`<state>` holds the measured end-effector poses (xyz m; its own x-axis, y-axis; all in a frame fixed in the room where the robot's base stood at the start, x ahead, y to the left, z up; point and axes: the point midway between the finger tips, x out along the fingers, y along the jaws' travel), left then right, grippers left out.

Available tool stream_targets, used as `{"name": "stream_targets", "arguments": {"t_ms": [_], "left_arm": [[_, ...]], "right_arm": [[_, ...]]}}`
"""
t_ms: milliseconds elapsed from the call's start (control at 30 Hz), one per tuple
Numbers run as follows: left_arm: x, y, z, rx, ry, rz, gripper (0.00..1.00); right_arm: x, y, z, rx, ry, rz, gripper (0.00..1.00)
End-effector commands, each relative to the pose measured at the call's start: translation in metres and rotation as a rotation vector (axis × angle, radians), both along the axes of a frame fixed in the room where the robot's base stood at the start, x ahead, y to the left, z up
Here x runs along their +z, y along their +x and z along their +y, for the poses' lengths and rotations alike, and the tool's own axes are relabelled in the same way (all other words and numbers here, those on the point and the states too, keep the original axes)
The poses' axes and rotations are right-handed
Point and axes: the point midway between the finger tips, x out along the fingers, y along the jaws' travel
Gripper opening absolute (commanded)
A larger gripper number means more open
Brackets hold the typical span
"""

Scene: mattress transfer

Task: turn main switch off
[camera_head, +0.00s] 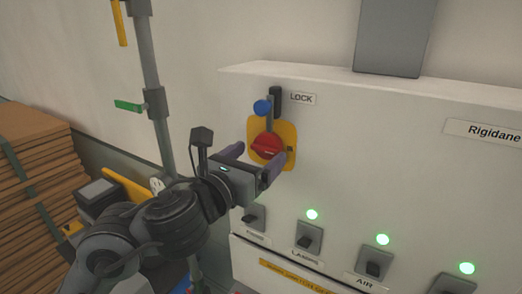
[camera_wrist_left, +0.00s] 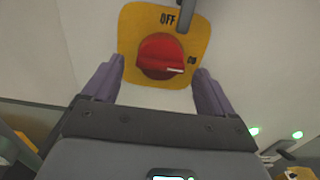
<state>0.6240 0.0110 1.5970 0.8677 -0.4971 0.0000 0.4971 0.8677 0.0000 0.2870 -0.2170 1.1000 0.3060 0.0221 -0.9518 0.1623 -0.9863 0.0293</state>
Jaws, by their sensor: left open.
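The main switch is a red rotary knob (camera_head: 266,147) on a yellow plate (camera_head: 287,131) on the front of a white cabinet. In the left wrist view the knob (camera_wrist_left: 160,54) sits under the word OFF, with ON at its right. A white mark on the knob lies at its right side, towards ON. My left gripper (camera_head: 254,161) is open in front of the switch. Its two purple fingers stand to either side of the knob, apart from it in the wrist view. My right gripper is not in view.
A lock lever with a blue knob (camera_head: 262,107) hangs just above the plate, by a LOCK label (camera_head: 302,98). Below are several small toggles, such as one (camera_head: 308,238) under a green light (camera_head: 312,214). A grey pole (camera_head: 159,120) stands left; stacked brown boards (camera_head: 35,180) lie beyond.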

Motion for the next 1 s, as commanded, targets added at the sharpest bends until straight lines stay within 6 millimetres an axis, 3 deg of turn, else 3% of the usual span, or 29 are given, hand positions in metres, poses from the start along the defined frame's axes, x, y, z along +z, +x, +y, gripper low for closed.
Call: {"name": "stream_targets", "arguments": {"t_ms": [233,567,933,1000], "left_arm": [[0.0,0.018,-0.01,-0.001,0.0,0.001,0.86],[0.0,0.02,-0.011,0.0,0.0,0.0,0.86],[0.0,0.02,-0.011,0.0,0.0,0.0,0.33],[0.0,0.02,-0.011,0.0,-0.001,0.0,0.3]], "right_arm": [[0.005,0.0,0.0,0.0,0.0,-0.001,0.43],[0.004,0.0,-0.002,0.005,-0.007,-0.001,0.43],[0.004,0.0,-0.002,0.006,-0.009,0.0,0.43],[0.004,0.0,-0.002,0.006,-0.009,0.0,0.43]]}}
